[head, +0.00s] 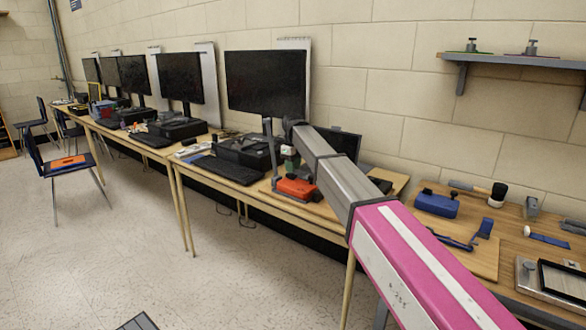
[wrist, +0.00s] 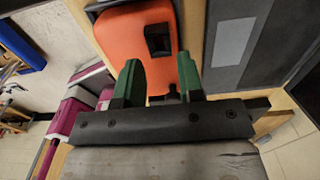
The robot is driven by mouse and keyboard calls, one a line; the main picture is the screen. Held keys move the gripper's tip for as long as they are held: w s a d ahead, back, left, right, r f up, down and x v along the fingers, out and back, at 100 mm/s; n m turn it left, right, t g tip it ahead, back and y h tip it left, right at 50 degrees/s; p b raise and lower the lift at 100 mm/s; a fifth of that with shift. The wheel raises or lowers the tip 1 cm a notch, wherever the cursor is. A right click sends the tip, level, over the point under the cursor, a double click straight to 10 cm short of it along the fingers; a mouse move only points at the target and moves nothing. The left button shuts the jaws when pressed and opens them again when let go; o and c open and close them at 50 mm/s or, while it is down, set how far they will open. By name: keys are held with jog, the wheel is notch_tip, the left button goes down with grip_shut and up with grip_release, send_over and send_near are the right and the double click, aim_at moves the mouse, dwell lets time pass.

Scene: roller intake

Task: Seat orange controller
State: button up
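The orange controller (head: 297,188) lies at the front edge of the long table, beside an upright grey bracket (head: 271,155). In the wrist view the orange controller (wrist: 135,40) has a dark square recess and fills the area just beyond my fingertips. My gripper (head: 289,158) is above and behind it, pointing down. In the wrist view my gripper's green fingers (wrist: 159,80) are apart, with the controller's near end and a small dark part showing between them. I cannot tell whether either finger touches it.
A black keyboard (head: 228,169) and a monitor (head: 265,82) stand to the left. On the right table lie a blue controller-like device (head: 436,205), a black-headed mallet (head: 497,194) and a framed tray (head: 562,280). A wall shelf (head: 520,60) hangs above.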

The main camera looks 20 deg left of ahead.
jog(key=o, duration=0.6)
jog(key=shift+c, duration=0.2)
notch_tip(320, 180, up, 12)
